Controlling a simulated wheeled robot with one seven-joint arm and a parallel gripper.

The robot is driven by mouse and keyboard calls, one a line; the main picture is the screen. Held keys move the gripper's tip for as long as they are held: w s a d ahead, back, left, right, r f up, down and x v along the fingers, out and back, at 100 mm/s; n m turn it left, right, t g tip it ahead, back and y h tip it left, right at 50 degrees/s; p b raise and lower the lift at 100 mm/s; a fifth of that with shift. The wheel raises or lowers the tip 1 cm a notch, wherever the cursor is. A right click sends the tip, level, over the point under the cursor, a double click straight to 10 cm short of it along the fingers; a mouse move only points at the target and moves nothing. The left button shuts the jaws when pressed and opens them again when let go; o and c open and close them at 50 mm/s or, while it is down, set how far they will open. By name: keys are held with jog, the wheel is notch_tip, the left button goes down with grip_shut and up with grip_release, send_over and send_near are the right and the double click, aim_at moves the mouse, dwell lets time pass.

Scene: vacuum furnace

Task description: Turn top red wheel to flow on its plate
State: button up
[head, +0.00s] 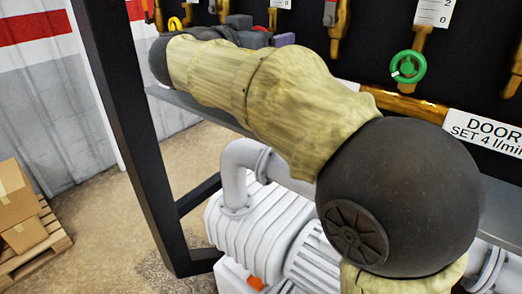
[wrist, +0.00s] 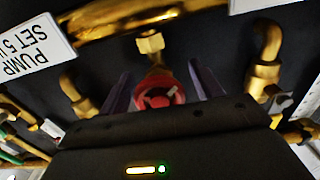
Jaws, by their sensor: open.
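In the wrist view a red wheel (wrist: 150,98) with a pale mark on its face sits below a brass fitting. My gripper (wrist: 160,84) is open, with its dark purple fingers on either side of the wheel. I cannot tell whether they touch it. The gripper's dark body hides the wheel's lower part. In the head view my gripper (head: 268,36) is at the top, beyond my arm. A plate reading PUMP SET 5 (wrist: 30,45) is at the left of the wrist view, tilted and partly cut off.
A green wheel (head: 408,67) hangs on the black panel at the right, above a plate reading DOOR SET 4 l/min (head: 487,130). A black frame post (head: 125,110) stands at left. A grey pump (head: 265,220) is below my arm. Boxes (head: 15,205) sit on a pallet.

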jog(key=shift+r+m+p, duration=0.15)
jog(key=shift+m+p, duration=0.55)
jog(key=shift+p, duration=0.75)
